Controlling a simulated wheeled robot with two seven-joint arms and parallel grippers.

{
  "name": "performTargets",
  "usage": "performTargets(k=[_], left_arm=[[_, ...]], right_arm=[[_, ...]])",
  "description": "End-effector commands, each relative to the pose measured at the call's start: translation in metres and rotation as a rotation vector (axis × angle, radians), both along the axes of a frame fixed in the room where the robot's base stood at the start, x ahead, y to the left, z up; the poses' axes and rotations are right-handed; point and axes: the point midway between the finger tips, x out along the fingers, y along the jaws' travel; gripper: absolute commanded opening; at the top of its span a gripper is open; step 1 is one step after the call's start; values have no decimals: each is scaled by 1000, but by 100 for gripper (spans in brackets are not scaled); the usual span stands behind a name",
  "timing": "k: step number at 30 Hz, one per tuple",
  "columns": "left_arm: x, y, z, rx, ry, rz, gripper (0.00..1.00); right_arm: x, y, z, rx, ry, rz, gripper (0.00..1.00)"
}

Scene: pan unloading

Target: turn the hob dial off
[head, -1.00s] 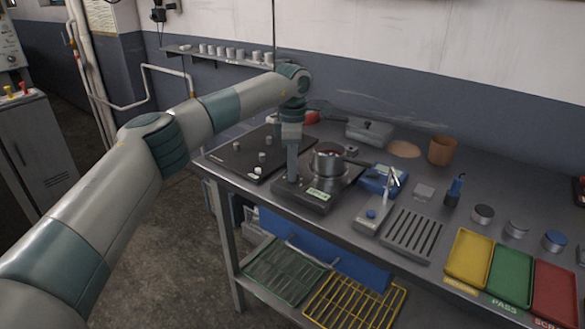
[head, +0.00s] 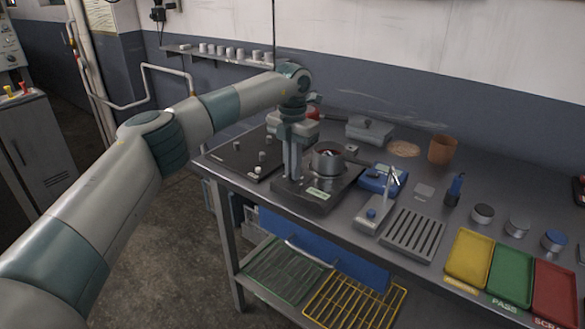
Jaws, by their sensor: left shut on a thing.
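The hob (head: 318,200) is a dark block with a label on its front edge, standing near the front of the grey bench. A metal pan (head: 328,161) with something inside sits on it. My left gripper (head: 290,178) points straight down at the hob's left front part, left of the pan. Its two fingers show side by side and are shut on the hob dial, which they hide, so the dial's setting cannot be read. My right gripper is not in view.
A black board (head: 236,160) with small pegs lies left of the hob. A blue device (head: 378,180), a slotted grey rack (head: 412,233) and yellow (head: 469,258), green and red trays stand to the right. A brown pot (head: 441,150) is behind.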

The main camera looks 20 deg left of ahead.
Motion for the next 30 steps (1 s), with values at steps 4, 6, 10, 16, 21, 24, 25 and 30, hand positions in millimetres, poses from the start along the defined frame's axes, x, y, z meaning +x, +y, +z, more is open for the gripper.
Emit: performTargets(k=[4, 6, 10, 16, 21, 24, 25, 30], left_arm=[[1, 1, 2, 0, -3, 140, 0], [1, 1, 2, 0, -3, 207, 0], [1, 1, 2, 0, -4, 330, 0], [1, 1, 2, -1, -4, 520, 0], [1, 1, 2, -1, -4, 681, 0], [1, 0, 2, -2, -3, 776, 0], [1, 0, 2, -2, -4, 805, 0], [1, 0, 2, -2, -4, 966, 0]], right_arm=[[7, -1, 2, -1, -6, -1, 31], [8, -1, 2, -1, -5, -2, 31], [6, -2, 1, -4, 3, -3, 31], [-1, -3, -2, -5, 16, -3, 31], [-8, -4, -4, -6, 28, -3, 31], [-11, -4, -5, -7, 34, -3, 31], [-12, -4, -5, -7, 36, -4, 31], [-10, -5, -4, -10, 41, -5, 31]])
